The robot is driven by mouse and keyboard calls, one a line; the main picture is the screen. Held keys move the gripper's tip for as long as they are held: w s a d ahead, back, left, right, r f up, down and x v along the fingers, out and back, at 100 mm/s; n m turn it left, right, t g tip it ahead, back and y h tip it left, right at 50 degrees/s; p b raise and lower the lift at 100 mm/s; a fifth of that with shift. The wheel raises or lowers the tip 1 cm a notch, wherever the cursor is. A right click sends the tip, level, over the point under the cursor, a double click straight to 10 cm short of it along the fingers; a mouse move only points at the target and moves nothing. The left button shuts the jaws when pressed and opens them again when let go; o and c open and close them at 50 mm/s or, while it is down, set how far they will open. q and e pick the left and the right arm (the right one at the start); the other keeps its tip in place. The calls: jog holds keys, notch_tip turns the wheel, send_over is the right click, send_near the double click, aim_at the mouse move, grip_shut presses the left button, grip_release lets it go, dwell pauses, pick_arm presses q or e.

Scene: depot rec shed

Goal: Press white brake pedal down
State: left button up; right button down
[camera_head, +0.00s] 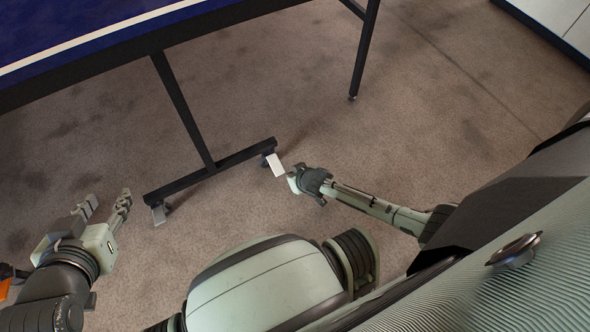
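A white brake pedal (276,165) sits at the caster on the right end of the table's dark foot bar. A greyer pedal (159,214) sits at the caster on the bar's left end. My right gripper (297,178) is low near the floor, just right of and below the white pedal. A small gap seems to show between them, but contact is hard to judge. Its fingers are seen end-on, so their opening is unclear. My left gripper (106,203) is open and empty, left of the greyer pedal, with its two fingers apart.
A blue table top (80,28) with a white edge line and dark frame covers the upper left. The foot bar (205,172) and a slanted leg (183,112) stand below it. Another leg (364,50) is farther right. The carpet (440,110) at right is clear.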

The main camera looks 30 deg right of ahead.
pick_arm(q)
jog(key=s+a+f+g+y+p, duration=0.1)
jog(key=s+a+f+g, duration=0.2)
jog(key=s+a, duration=0.1)
jog(key=shift+s+a+f+n+y, duration=0.3)
jog(key=shift+s+f, duration=0.05)
jog(key=shift+s, duration=0.25)
pick_arm(e)
jog(key=shift+v, duration=0.8)
jog(key=shift+s+f, duration=0.15)
jog(key=shift+s, duration=0.05)
